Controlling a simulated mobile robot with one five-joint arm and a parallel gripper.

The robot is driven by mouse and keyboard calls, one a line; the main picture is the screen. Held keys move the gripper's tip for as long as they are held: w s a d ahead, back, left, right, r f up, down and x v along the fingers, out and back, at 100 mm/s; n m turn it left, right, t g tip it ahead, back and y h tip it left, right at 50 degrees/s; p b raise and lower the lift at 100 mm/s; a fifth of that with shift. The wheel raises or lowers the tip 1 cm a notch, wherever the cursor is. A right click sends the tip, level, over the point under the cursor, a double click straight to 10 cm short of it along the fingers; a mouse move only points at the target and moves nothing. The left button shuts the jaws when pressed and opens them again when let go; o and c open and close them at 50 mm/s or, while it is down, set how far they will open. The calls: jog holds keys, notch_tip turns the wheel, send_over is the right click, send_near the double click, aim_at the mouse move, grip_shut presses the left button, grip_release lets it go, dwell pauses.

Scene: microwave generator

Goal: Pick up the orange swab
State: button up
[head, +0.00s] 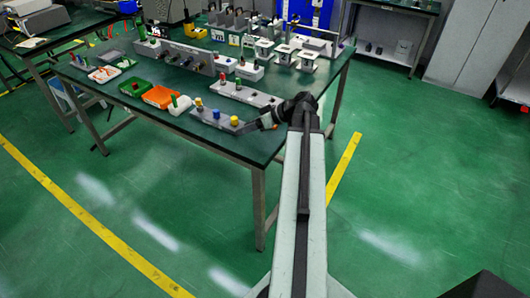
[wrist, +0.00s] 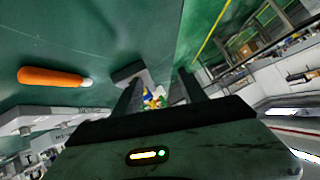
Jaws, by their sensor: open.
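The orange swab (wrist: 52,77) lies on a green surface at the left of the wrist view. It has a thick orange body and a pale tip pointing right. My gripper (wrist: 160,84) is open, with its two dark fingers to the right of the swab and apart from it. In the head view, my gripper (head: 268,121) is at the near right edge of the green table (head: 225,140). I cannot make out the swab in the head view.
A grey block with coloured knobs (head: 215,118) stands close left of my gripper. An orange bin (head: 160,97) and a green bin (head: 131,87) stand farther left. Several grey fixtures fill the table's back. The floor right of the table is mostly clear.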

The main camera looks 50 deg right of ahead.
jog(key=s+d+t+b, duration=0.1)
jog(key=s+d, duration=0.1)
jog(key=d, duration=0.2)
jog(key=s+d+f+t+h+b, duration=0.1)
jog(key=s+d+t+b, duration=0.1)
jog(key=d, duration=0.3)
jog(key=s+d+f+t+h+b, duration=0.1)
jog(key=s+d+b, duration=0.1)
jog(key=s+d, duration=0.2)
jog(key=shift+s+d+f+t, duration=0.1)
jog(key=shift+d+f+t, duration=0.15)
jog(key=shift+t, duration=0.15)
jog(key=shift+d+r+n, duration=0.1)
jog(key=shift+r+n, duration=0.15)
jog(key=shift+n, duration=0.05)
jog(key=shift+b+x, duration=0.5)
jog(key=shift+x, duration=0.85)
jog(key=b+x, duration=0.1)
jog(key=x, duration=0.1)
jog(key=f+b+x, duration=0.1)
jog(key=x, duration=0.2)
grip_shut()
